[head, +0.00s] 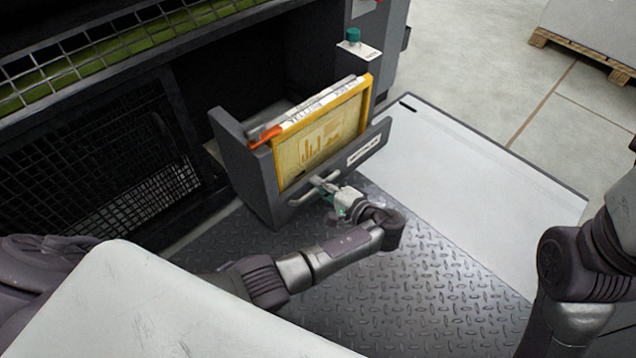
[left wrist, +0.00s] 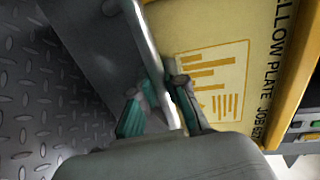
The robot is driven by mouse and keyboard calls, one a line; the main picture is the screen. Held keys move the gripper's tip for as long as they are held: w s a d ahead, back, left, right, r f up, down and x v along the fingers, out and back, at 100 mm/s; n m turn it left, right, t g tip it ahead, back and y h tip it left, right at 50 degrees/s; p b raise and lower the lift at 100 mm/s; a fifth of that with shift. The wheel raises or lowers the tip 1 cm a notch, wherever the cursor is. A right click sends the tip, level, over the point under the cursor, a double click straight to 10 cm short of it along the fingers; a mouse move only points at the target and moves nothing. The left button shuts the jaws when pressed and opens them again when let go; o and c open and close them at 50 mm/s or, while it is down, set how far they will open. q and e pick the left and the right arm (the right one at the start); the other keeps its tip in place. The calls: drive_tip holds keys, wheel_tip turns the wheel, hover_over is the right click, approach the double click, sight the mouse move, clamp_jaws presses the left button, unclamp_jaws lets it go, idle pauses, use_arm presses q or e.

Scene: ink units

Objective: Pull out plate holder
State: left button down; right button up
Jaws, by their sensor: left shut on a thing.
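The plate holder (head: 243,178) is a grey drawer-like unit that stands out from the dark machine opening. It carries a yellow-framed plate (head: 318,139) marked as a yellow plate. A light metal bar handle (head: 301,200) is on its front, and the handle also shows in the left wrist view (left wrist: 146,42). My left gripper (head: 329,187) is shut on the handle. In the left wrist view my left gripper (left wrist: 160,100) has teal-padded fingers on both sides of the bar. My right gripper is not in view; only part of that arm shows at the right edge.
A mesh guard (head: 98,155) is left of the holder. A pale platform panel (head: 470,185) lies to the right. Diamond-plate floor (head: 420,290) is clear in front. A wooden pallet (head: 585,50) is far right.

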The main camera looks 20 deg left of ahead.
use_arm(q)
drive_tip(key=c, duration=1.2)
unclamp_jaws()
